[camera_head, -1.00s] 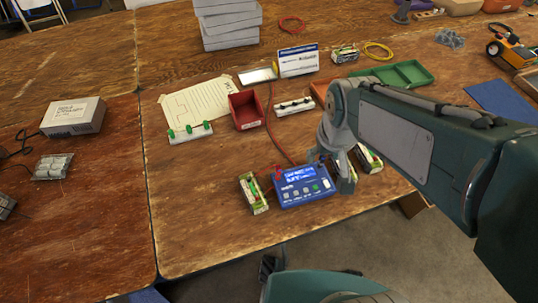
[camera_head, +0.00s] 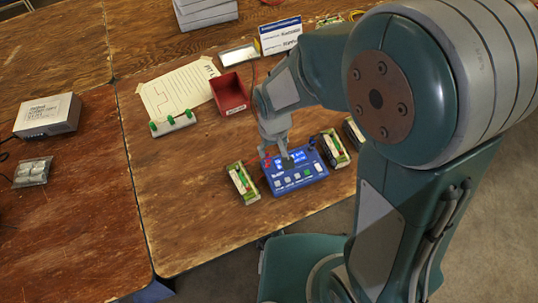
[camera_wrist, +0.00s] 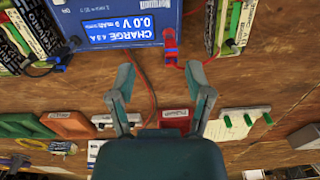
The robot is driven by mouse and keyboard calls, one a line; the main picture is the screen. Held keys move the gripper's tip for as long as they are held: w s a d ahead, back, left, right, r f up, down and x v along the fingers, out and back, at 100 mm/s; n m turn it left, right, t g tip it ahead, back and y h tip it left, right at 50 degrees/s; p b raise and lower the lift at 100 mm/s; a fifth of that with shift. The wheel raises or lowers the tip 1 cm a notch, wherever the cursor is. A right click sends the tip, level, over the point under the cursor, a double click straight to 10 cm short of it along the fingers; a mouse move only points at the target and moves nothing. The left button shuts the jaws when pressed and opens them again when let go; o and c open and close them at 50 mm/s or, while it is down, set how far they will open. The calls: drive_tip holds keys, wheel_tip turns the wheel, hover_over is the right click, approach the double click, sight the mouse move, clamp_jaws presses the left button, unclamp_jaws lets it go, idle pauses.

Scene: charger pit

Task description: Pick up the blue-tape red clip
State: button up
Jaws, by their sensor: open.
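In the wrist view, a red clip with blue tape (camera_wrist: 170,42) stands beside the blue charger (camera_wrist: 118,38), with a red wire running from it. In the head view, a small red bit (camera_head: 266,160) shows at the back-left edge of the charger (camera_head: 296,178); I cannot tell whether it is the clip. My gripper (camera_wrist: 162,88) is open and empty, its fingers spread apart. The clip lies ahead of the fingertips, between their lines, and apart from them. In the head view my gripper (camera_head: 276,150) is over the charger's back edge and partly hides it.
Green battery packs stand left (camera_head: 242,183) and right (camera_head: 334,148) of the charger. A red bin (camera_head: 231,93), a paper sheet (camera_head: 178,88) and a rail with green knobs (camera_head: 173,123) lie behind. The table's front edge is close.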

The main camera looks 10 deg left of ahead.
sight(267, 158)
drive_tip(key=f, duration=0.2)
drive_tip(key=a+f, duration=0.1)
drive_tip(key=f, duration=0.1)
drive_tip(key=a+f, duration=0.1)
drive_tip(key=shift+w+f, duration=0.1)
drive_tip(key=shift+f, duration=0.3)
drive_tip(key=shift+d+f, duration=0.15)
drive_tip(key=shift+d, duration=0.25)
drive_tip(key=shift+c, duration=1.2)
drive_tip(key=shift+a, duration=0.15)
clamp_jaws()
drive_tip(key=shift+a, duration=0.1)
